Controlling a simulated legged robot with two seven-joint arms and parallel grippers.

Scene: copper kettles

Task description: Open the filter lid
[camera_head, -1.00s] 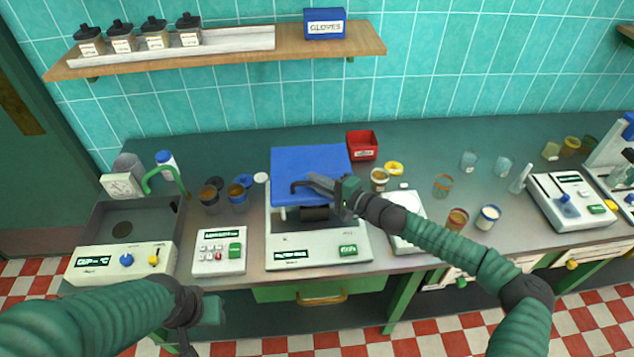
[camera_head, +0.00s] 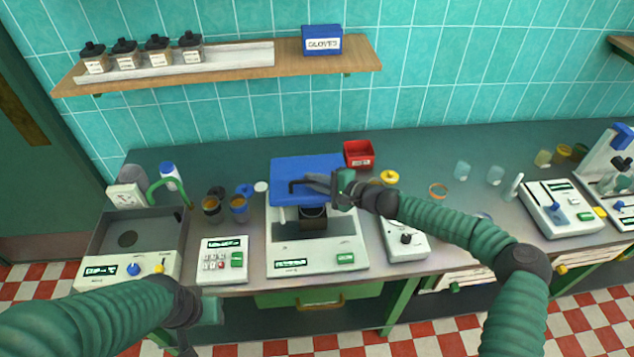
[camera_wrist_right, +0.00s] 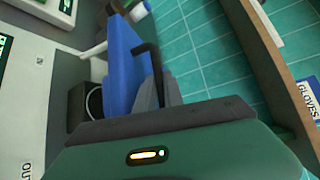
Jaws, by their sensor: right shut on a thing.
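The blue filter lid (camera_head: 300,167) is on top of the white machine (camera_head: 345,250) at the middle of the counter. A black round holder (camera_head: 313,218) shows below the lid's front edge, with a gap between them. My right gripper (camera_head: 316,185) is shut on the lid's bent black handle (camera_head: 293,186). In the right wrist view, the blue lid (camera_wrist_right: 122,65) stands beside the grey fingers (camera_wrist_right: 157,97), with the black handle (camera_wrist_right: 153,55) at them. My left gripper (camera_head: 200,312) is low at the front left, away from the machine; its fingers are mostly out of sight.
A keypad device (camera_head: 222,262) and a grey basin (camera_head: 135,240) stand left of the machine. A small white device (camera_head: 405,243) stands close on its right, under my right arm. A red box (camera_head: 358,154) is behind. A wooden shelf (camera_head: 350,60) runs above.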

